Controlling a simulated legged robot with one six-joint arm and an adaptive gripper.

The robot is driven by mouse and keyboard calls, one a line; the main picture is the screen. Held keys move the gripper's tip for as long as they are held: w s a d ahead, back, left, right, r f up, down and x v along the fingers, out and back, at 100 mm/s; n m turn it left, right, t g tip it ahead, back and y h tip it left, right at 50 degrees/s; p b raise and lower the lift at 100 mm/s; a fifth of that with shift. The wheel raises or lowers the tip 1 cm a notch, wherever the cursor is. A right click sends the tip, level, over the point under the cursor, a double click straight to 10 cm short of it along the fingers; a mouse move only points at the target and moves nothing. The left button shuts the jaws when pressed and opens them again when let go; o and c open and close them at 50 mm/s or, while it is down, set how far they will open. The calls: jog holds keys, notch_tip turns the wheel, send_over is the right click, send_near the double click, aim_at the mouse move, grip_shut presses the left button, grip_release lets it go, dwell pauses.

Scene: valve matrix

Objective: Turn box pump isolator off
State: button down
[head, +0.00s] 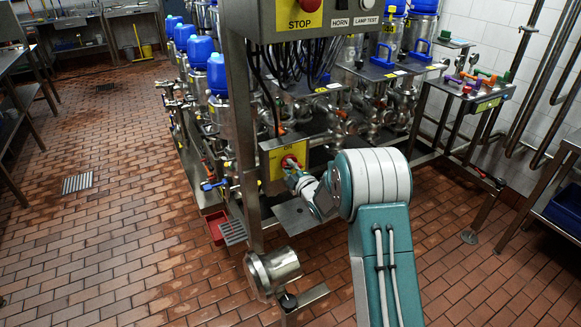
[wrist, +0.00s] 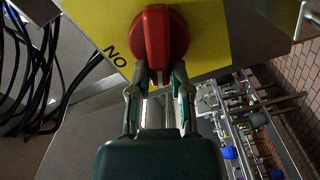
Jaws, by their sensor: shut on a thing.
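The box pump isolator is a yellow box with a red rotary knob (head: 289,161) on its face, on the steel frame in the middle of the head view. In the wrist view the red knob (wrist: 160,38) is at top centre on the yellow plate (wrist: 222,38), with black "ON" lettering upside down to its left. My gripper (wrist: 160,74) is shut on the lower end of the knob's raised grip, one finger on each side. In the head view my gripper (head: 291,171) reaches the knob from the right and partly covers it.
A steel post (head: 240,130) stands just left of the isolator, under a yellow panel (head: 300,18) with a red STOP button. Black cables (wrist: 35,60) hang left in the wrist view. Pumps and pipework (head: 345,110) lie behind.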

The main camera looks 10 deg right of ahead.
jog(key=shift+s+a+f+n, duration=0.1)
jog(key=shift+f+n, duration=0.2)
jog(key=shift+n, duration=0.9)
jog(key=shift+a+f+n, duration=0.1)
jog(key=shift+f+n, duration=0.15)
jog(key=shift+n, duration=0.95)
jog(key=shift+f, duration=0.1)
jog(key=c, duration=0.6)
grip_release()
jog(key=shift+o, duration=0.2)
jog(key=shift+a, duration=0.1)
jog(key=v, duration=1.2)
